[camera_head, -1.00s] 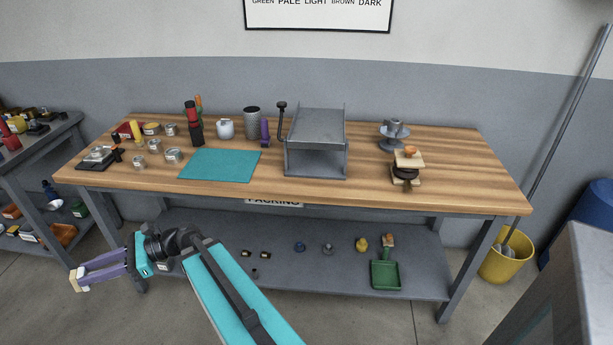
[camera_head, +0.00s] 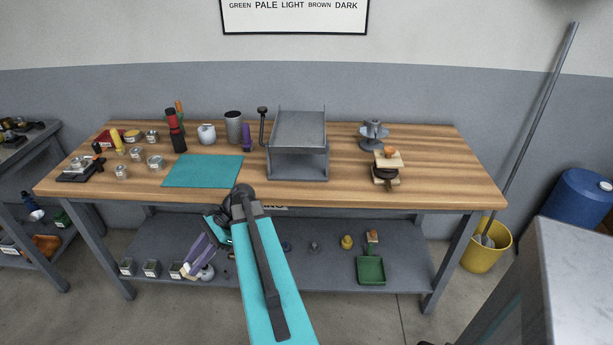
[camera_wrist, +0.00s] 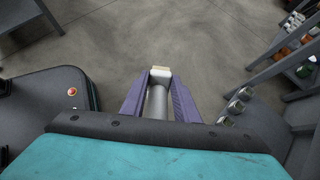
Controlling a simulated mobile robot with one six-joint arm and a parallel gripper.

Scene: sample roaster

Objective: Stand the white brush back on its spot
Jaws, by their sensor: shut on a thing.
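My gripper (camera_head: 196,256) hangs low in front of the bench's lower shelf, left of my arm. In the wrist view its two purple fingers (camera_wrist: 158,98) are shut on a pale grey-white cylinder, which I take to be the white brush (camera_wrist: 157,104). A cream-coloured block shows at the far end, between the fingertips. The brush points away from the wrist camera; its full shape is hidden by the fingers. In the head view the brush can hardly be made out. I cannot tell which place is its spot.
The wooden bench (camera_head: 440,180) holds a teal mat (camera_head: 203,171), tins, bottles, a grey metal stand (camera_head: 298,160) and a purple item (camera_head: 246,137). The lower shelf (camera_head: 415,262) carries jars, a green dustpan (camera_head: 370,270) and small objects. A pale counter (camera_head: 580,270) stands at right.

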